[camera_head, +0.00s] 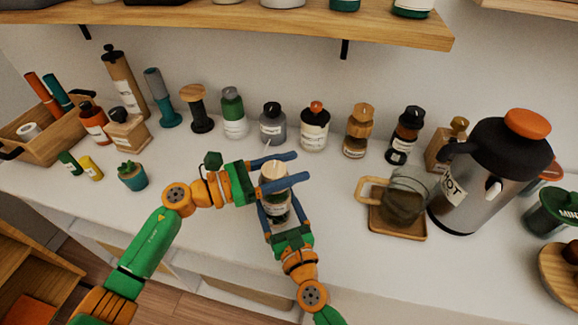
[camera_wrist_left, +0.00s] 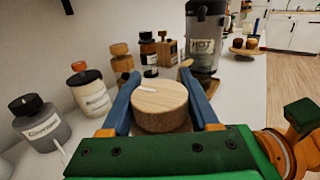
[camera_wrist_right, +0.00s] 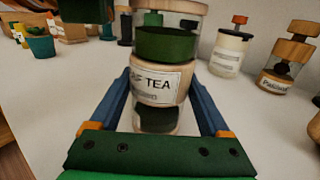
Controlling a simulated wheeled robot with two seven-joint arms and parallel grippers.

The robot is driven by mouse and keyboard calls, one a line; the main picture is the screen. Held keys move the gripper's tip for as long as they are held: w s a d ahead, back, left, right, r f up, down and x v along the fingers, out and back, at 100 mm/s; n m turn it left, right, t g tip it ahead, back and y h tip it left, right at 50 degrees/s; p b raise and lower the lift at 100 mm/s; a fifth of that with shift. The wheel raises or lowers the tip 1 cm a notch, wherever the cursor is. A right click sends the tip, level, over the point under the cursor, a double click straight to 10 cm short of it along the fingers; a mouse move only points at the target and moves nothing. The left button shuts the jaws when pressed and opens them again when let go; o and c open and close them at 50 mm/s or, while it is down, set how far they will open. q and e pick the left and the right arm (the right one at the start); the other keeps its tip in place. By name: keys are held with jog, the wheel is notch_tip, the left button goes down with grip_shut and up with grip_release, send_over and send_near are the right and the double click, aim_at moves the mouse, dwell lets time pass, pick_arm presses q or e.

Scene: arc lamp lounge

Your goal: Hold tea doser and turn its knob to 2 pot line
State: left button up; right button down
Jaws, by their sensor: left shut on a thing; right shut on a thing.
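The tea doser stands upright, its glass body (camera_wrist_right: 176,22) holding dark green contents above a wooden band labelled "TEA". Its round pale wooden knob (camera_wrist_left: 160,106) is on top, with a short white mark near the upper left of its top face. My left gripper (camera_head: 290,167) is shut on the knob from the left, one finger on each side. My right gripper (camera_head: 277,204) comes from the front and is shut around the doser's body, below the left gripper. I cannot make out a 2 pot line in any view.
A row of bottles and jars, including an orange-topped jar (camera_head: 314,128), stands along the wall behind. A glass mug (camera_head: 405,195) on a wooden tray (camera_head: 411,228) and a large hot-water pot (camera_head: 483,185) stand to the right. A cactus pot (camera_head: 132,177) stands left. The counter's front strip is clear.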

pick_arm(q)
jog(key=shift+s+d+m+g+h, duration=0.15)
jog(key=shift+m+g, duration=0.3)
jog(key=shift+g, duration=0.25)
jog(key=shift+s+a+m+g+h, duration=0.15)
jog(key=shift+m+g, duration=0.3)
jog(key=shift+g, duration=0.25)
jog(key=shift+d, duration=0.1)
jog(key=o, duration=1.4)
jog(key=a, duration=0.4)
jog(key=s+a, duration=0.1)
jog(key=a, duration=0.7)
jog(key=shift+s, duration=0.4)
pick_arm(e)
grip_release()
